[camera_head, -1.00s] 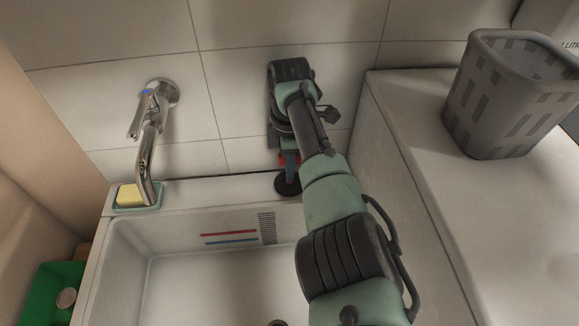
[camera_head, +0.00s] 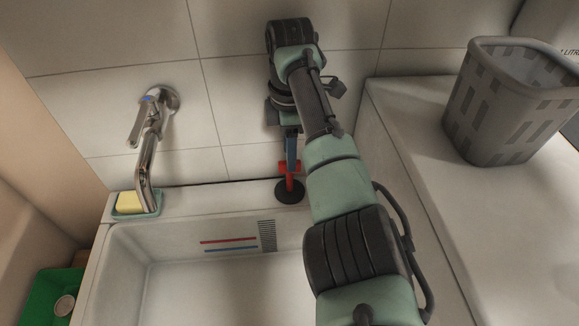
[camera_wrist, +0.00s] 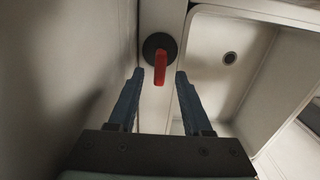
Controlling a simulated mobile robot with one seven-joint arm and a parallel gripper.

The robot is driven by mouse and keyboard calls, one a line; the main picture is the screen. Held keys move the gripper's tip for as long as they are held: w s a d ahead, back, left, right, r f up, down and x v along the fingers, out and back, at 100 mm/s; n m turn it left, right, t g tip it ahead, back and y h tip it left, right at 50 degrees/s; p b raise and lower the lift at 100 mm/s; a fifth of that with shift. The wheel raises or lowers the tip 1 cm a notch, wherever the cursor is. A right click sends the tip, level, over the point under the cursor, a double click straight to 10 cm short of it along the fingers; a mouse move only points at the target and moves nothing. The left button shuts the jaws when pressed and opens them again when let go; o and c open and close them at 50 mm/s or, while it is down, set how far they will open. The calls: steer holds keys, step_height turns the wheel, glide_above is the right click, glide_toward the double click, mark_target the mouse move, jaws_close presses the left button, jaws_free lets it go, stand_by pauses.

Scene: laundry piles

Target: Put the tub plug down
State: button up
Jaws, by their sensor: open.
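The tub plug is a black disc with a red upright handle (camera_head: 289,190). It stands on the tub's back ledge (camera_head: 230,191), near the tiled wall. In the wrist view the plug (camera_wrist: 154,43) lies beyond the fingertips, its red handle pointing toward the gap between them. My gripper (camera_head: 291,160) is above the plug, fingers pointing down. In the wrist view my gripper (camera_wrist: 160,74) is open, with its two blue fingers spread apart. The handle's lower part and the disc show clear of the fingers.
The white tub basin (camera_head: 180,285) is in front of the ledge, with a drain (camera_wrist: 230,58). A chrome tap (camera_head: 150,150) and a yellow sponge in a dish (camera_head: 131,203) are to the left. A grey basket (camera_head: 505,105) stands on the right counter.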

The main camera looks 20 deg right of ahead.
steer(key=shift+r, duration=2.35)
